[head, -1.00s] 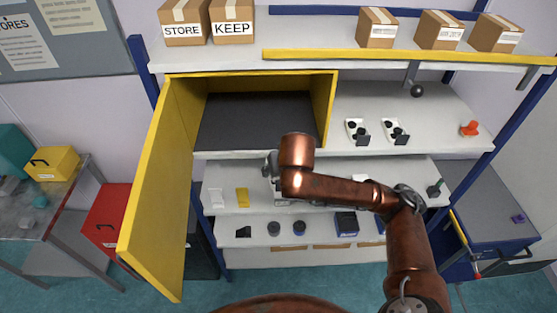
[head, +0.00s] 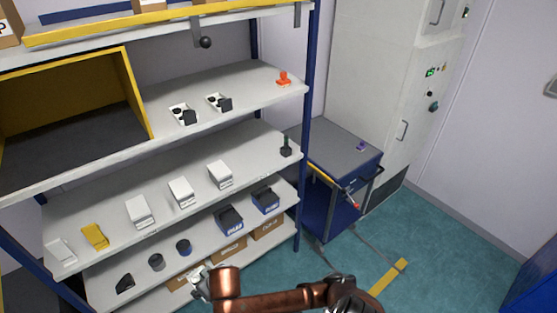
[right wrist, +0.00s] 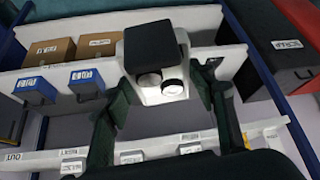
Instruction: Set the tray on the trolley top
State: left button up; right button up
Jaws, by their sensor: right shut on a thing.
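The tray (right wrist: 150,92) is a small white holder with two round wells and a dark block, in the right wrist view. My right gripper (right wrist: 162,88) is shut on it, with a dark green finger at each side. In the head view my right gripper (head: 197,281) is low in front of the shelving, and the tray in it is small and hard to make out. The trolley (head: 330,210) is blue and stands right of the shelving. Its grey top (head: 335,146) is well away from my right gripper. My left gripper is out of view.
A small purple item (head: 361,146) lies on the trolley top near its right side; the rest is clear. The shelving (head: 90,180) holds similar white holders (head: 183,115). A tall grey cabinet (head: 385,70) stands behind the trolley.

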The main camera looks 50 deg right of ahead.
aim_at(334, 155)
jog(key=z, duration=0.45)
jog(key=k, duration=0.55)
jog(key=z, duration=1.25)
jog(key=i, duration=1.1)
jog(key=z, duration=0.4)
jog(key=i, duration=1.25)
jog(key=u, duration=0.45)
